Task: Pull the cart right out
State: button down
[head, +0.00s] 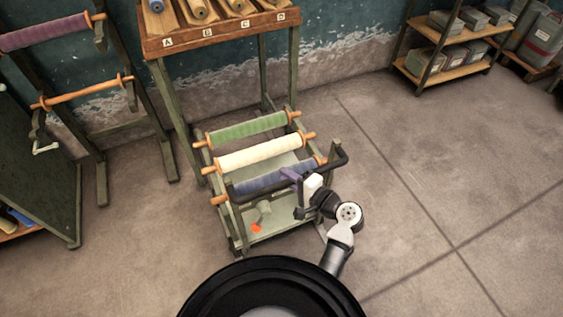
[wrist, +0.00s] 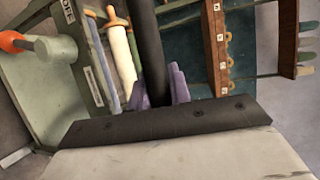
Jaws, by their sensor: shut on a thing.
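The cart (head: 237,232) is a green frame with green, cream and blue rolls lying across it on wooden rods. It stands on the floor in front of the lettered rack. In the wrist view the black handle (wrist: 150,45) passes between the purple fingers (wrist: 166,90). The cart's base (wrist: 35,95) shows at the left there, with an orange-ended part (wrist: 12,42). The fingertips' far sides are hidden.
The wooden rack (head: 215,35) labelled A to D stands behind the cart, its legs close to it. A roll stand (head: 104,180) is at the left. Shelves with grey boxes (head: 440,65) are at the back right. Floor to the right is clear.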

jog(key=shift+s+d, duration=0.3)
jog(key=shift+s, duration=0.65)
jog(key=shift+f, duration=0.1)
jog(key=shift+s, duration=0.1)
jog(key=c, duration=1.3)
grip_release()
jog(key=shift+d, duration=0.1)
jog(key=b+v, duration=0.2)
jog(key=v, duration=1.2)
jog(key=shift+b, duration=0.3)
